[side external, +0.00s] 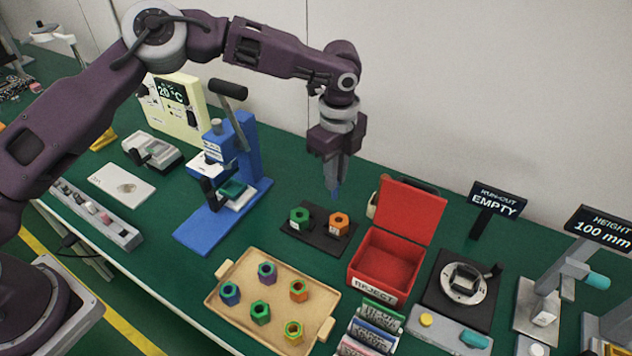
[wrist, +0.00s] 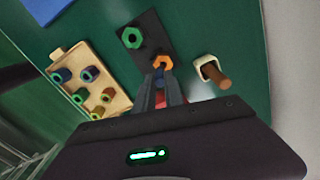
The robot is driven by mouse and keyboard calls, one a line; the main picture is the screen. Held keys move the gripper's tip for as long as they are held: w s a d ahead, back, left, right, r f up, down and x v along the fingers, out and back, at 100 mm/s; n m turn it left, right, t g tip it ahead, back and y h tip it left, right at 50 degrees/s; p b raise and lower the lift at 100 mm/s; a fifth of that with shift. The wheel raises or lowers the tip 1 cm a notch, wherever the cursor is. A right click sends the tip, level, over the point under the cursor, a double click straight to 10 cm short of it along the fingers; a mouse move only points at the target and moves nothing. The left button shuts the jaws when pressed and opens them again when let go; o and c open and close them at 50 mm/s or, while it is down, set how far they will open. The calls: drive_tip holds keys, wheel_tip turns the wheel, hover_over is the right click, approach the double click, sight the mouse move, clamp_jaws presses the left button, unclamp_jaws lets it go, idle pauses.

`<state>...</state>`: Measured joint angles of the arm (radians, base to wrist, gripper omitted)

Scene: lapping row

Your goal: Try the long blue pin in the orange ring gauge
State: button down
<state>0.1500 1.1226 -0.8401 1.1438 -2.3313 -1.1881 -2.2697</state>
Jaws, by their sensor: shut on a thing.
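My gripper (side external: 335,178) hangs, fingers down, over the black gauge plate (side external: 310,240). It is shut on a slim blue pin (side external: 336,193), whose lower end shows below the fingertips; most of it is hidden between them. The pin looks upright and its tip appears above the orange ring gauge (side external: 339,222), not in it. The gauge is a hexagonal block on the plate's right. In the wrist view the orange gauge (wrist: 162,63) sits just beyond my fingertips (wrist: 160,85), and the pin is hard to make out. A green ring gauge (side external: 299,217) stands on the plate's left.
A tan tray (side external: 232,305) with several coloured hexagonal pieces lies in front. The open red reject box (side external: 385,262) stands close right of the plate. A blue press (side external: 225,165) stands left. A white holder with a brown cylinder (wrist: 216,75) is near the gauge.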

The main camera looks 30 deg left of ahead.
drive_tip(key=shift+w+d, duration=0.1)
drive_tip(key=shift+d, duration=0.55)
hover_over(338, 222)
drive_tip(key=shift+f, duration=2.9)
drive_tip(key=shift+f, duration=1.2)
drive_tip(key=shift+r, duration=0.15)
drive_tip(key=shift+r, duration=0.75)
drive_tip(key=shift+f, duration=0.85)
